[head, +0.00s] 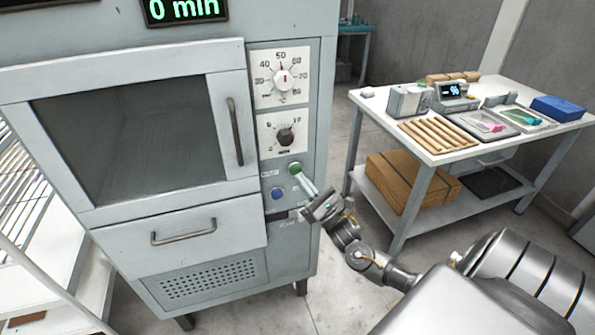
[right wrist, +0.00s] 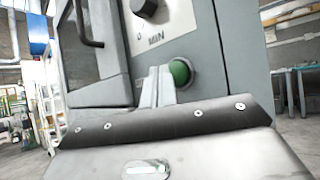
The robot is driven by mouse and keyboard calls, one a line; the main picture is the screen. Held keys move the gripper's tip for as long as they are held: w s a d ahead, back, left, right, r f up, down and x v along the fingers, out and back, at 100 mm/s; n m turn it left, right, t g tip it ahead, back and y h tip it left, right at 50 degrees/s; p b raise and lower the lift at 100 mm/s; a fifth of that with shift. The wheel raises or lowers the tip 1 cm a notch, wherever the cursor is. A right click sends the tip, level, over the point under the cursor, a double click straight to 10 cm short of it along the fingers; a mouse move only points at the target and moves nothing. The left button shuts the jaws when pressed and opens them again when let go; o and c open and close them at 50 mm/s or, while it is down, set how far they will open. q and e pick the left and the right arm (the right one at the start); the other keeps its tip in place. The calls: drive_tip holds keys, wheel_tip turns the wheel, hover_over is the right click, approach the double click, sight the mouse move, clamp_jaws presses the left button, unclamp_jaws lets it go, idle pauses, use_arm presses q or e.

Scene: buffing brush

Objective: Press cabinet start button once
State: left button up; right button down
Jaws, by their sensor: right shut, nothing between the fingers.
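The cabinet (head: 190,280) stands at the left of the head view with its door closed. Its green button (head: 295,168) is on the right-hand panel, below the two dials, with a blue button (head: 277,193) lower left of it. My right gripper (head: 302,176) is shut and empty, its fingertips at or just below the green button. In the right wrist view the green button (right wrist: 181,72) shows just right of the fingertips (right wrist: 158,78). I cannot tell whether they touch it. My left gripper is not in view.
The upper dial (head: 282,78) and lower dial (head: 285,137) sit above the buttons. A display (head: 185,10) on top reads 0 min. A white table (head: 455,150) with sticks, trays and a scale stands at the right. Open floor lies between cabinet and table.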

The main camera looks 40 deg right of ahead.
drive_tip(key=shift+w, duration=0.1)
drive_tip(key=shift+w+d, duration=0.15)
drive_tip(key=shift+w, duration=0.25)
drive_tip(key=shift+w+d+b, duration=0.15)
drive_tip(key=shift+w+b, duration=0.3)
idle(0.7)
drive_tip(key=shift+s, duration=0.1)
idle(0.3)
drive_tip(key=shift+s+a+p, duration=0.3)
drive_tip(key=shift+s+p, duration=0.25)
drive_tip(key=shift+s, duration=0.25)
drive_tip(key=s+p, duration=0.1)
drive_tip(key=s+a, duration=0.1)
drive_tip(key=s, duration=0.1)
drive_tip(key=s+p, duration=0.1)
drive_tip(key=shift+s+a+p, duration=0.3)
drive_tip(key=shift+s+p, duration=0.05)
